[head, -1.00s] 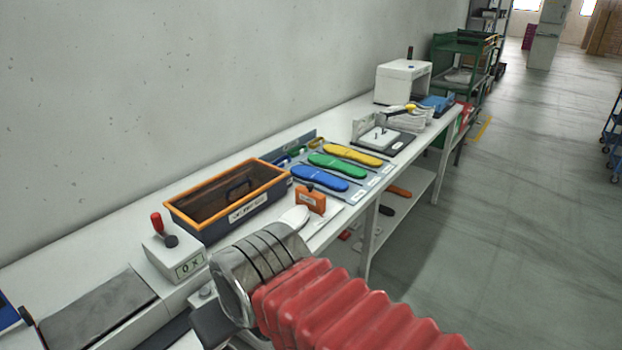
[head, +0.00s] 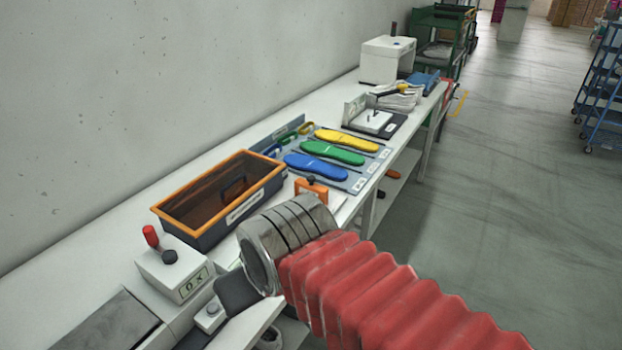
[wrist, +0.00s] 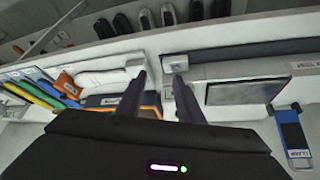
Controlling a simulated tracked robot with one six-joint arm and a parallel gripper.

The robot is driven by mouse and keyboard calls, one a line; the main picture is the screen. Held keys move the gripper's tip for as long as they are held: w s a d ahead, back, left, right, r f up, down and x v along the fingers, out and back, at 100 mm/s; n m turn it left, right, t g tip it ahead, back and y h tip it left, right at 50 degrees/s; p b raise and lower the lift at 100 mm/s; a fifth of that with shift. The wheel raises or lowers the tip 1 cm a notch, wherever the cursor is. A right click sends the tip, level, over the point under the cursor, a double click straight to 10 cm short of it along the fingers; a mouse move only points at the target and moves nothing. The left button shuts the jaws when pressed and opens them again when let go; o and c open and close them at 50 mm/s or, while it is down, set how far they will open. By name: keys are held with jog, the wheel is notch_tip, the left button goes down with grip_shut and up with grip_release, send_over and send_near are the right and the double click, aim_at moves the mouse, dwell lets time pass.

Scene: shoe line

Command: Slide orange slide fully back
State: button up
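In the head view my arm's wrist hides most of the gripper; a dark part (head: 238,294) shows.
An orange-rimmed tray (head: 170,222) stands behind the slide. A white box with a red lever (head: 172,270) is at left. Blue, green and yellow insoles (head: 316,167) lie beyond. A blue-labelled object (wrist: 291,133) is right in the wrist view.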

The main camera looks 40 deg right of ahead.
jog(key=shift+o, duration=0.4)
jog(key=w+d+f+m+t+h, duration=0.1)
jog(key=w+d+f+t, duration=0.1)
jog(key=w+d, duration=0.5)
jog(key=w, duration=0.4)
jog(key=shift+d+h, duration=0.15)
jog(key=shift+h, duration=0.15)
jog(key=w+d+f+m+t+h, duration=0.1)
jog(key=w+d+f+t+h, duration=0.15)
jog(key=w+d, duration=0.45)
jog(key=w+d+f+m+t+h, duration=0.1)
jog(key=w+d+f+t, duration=0.3)
jog(key=d, duration=0.6)
jog(key=s+d+f+m+t+h, duration=0.1)
jog(key=s+d+f+t+h, duration=0.1)
jog(key=d, duration=0.5)
jog(key=shift+f+m, duration=0.4)
jog(key=shift+f, duration=0.2)
jog(key=shift+w, duration=0.1)
